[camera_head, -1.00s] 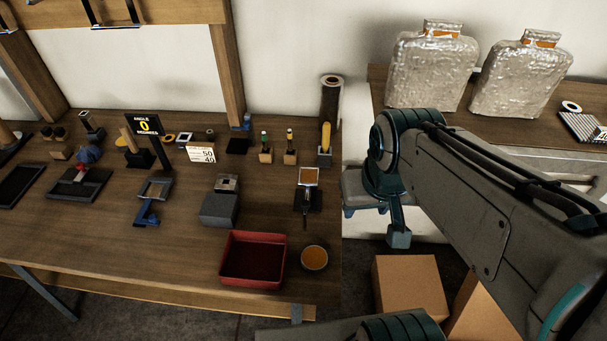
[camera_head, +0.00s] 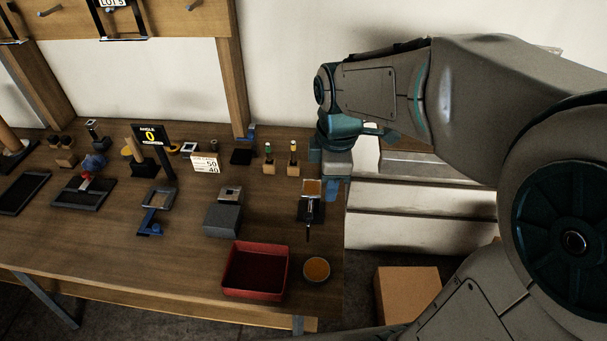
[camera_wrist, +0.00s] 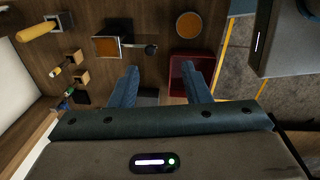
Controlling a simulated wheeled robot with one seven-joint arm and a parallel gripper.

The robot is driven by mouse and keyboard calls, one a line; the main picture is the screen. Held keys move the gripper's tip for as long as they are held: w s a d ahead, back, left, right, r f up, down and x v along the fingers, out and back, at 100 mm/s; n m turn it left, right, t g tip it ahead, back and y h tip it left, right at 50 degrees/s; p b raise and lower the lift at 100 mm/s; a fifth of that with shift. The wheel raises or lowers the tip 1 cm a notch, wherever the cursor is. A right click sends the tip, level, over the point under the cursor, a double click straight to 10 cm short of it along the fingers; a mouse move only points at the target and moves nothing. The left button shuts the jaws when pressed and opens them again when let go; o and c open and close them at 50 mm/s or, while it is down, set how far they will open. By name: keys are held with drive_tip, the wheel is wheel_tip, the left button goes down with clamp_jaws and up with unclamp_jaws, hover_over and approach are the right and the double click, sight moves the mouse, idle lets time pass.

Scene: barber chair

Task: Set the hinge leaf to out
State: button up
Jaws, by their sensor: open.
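A small metal-framed fixture with a brown square face (camera_head: 312,187) and a black lever (camera_head: 308,232) stands near the bench's right end; I cannot tell for sure that it is the hinge leaf. In the wrist view the square face (camera_wrist: 106,46) lies at upper left, with its dark round-ended lever (camera_wrist: 140,46) pointing right. My gripper (camera_wrist: 162,85) is open, with nothing between its fingers, and appears above the bench. In the head view my wrist is beside the fixture's right side, and the fingers are partly hidden.
A red tray (camera_head: 228,284) and a round amber-topped dish (camera_head: 316,269) stand at the front right. A grey block (camera_head: 222,220) and a blue clamp-like tool (camera_head: 150,222) stand left of the fixture. Wooden-handled tools (camera_head: 292,160) stand behind. A cardboard box (camera_head: 408,292) is below right.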

sight(308, 215)
drive_tip(key=w+a+f+n+g, duration=0.15)
drive_tip(key=w+a+n, duration=0.25)
drive_tip(key=n, duration=0.4)
drive_tip(key=shift+t, duration=0.25)
drive_tip(key=f, duration=0.7)
drive_tip(key=f+p, duration=0.1)
drive_tip(key=f, duration=0.6)
drive_tip(key=shift+w+d, duration=0.15)
drive_tip(key=shift+d, duration=0.05)
clamp_jaws()
